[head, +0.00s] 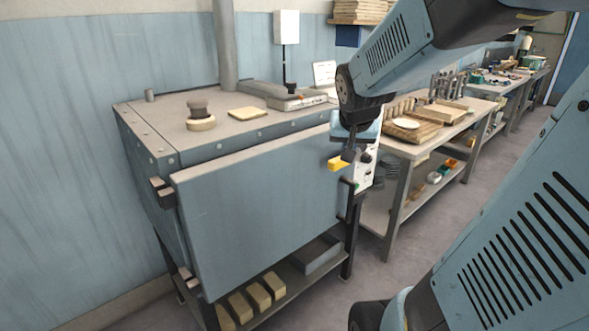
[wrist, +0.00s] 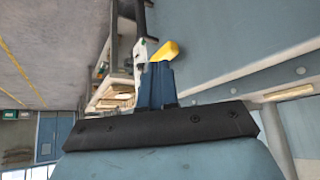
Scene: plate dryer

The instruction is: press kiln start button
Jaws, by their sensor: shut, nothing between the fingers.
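The kiln (head: 255,205) is a large blue-grey box on a dark stand, its broad front door closed or nearly so. A pale control panel (head: 364,177) with dark round knobs is on its right side, partly hidden behind my gripper. I cannot make out the start button. My gripper (head: 349,156) is shut and empty, pointing down by the door's upper right corner, in front of the panel. A yellow piece (head: 338,164) is at its fingertips; I cannot tell whether they touch. In the wrist view, my gripper's fingers (wrist: 157,67) end beside the yellow piece (wrist: 166,50).
A grey flue pipe (head: 225,45) rises behind the kiln. A knob-like plug (head: 200,121) and a flat grey box (head: 285,95) are on its top. A workbench (head: 405,150) with boards stands to the right. Bare floor (head: 395,260) is in front of it.

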